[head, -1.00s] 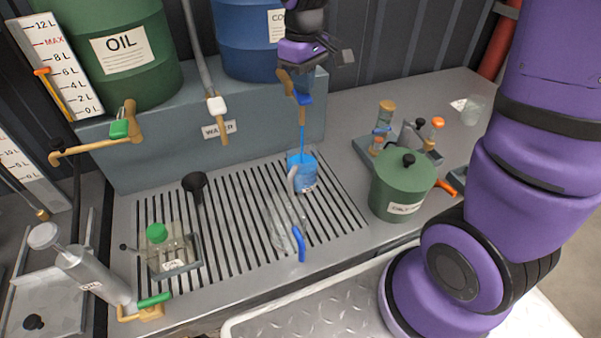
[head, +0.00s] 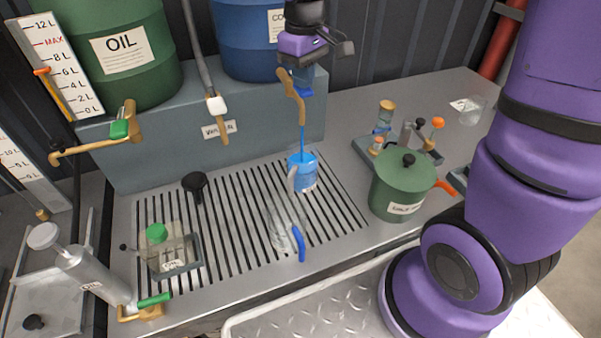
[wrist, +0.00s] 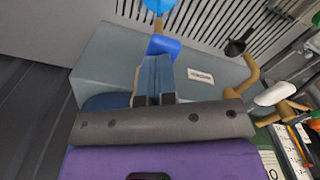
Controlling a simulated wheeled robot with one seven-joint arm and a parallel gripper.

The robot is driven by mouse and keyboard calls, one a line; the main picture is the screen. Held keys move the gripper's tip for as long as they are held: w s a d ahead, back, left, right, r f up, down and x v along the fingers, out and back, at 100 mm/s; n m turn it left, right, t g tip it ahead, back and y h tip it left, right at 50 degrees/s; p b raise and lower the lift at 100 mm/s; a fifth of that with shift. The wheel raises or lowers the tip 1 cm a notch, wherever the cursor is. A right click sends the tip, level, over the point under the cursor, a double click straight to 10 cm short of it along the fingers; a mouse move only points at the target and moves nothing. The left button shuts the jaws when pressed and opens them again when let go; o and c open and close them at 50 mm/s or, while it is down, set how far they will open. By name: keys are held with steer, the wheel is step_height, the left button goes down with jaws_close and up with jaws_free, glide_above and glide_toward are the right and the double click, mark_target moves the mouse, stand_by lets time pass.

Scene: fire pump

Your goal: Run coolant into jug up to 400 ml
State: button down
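A clear jug (head: 303,178) with a pale handle stands upright on the slatted drain grate under the coolant tap (head: 294,98). It holds blue coolant; the level marks are too small to read. A thin blue stream (head: 302,143) runs from the brass spout into the jug. The jug's blue top shows at the upper edge of the wrist view (wrist: 160,5). My gripper (head: 308,72) is above the tap, in front of the blue drum (head: 240,40). In the wrist view its fingers (wrist: 154,88) appear closed around the blue tap lever (wrist: 162,46).
A green lidded pot (head: 400,190) is to the right. The water spout (head: 218,122), green oil drum (head: 125,60) and its tap (head: 120,128) are to the left.

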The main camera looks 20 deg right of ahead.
step_height(320, 180, up, 4)
steer(key=shift+f, duration=0.1)
steer(key=shift+s+r, duration=0.75)
steer(key=shift+r, duration=0.25)
steer(key=shift+s+r, duration=0.75)
steer(key=shift+r, duration=0.25)
steer(key=s+d+r+m+t, duration=0.2)
steer(key=s+d+m, duration=0.1)
steer(key=s, duration=0.6)
steer(key=s+d+r+m+t, duration=0.3)
steer(key=s+d, duration=0.1)
steer(key=s, duration=0.6)
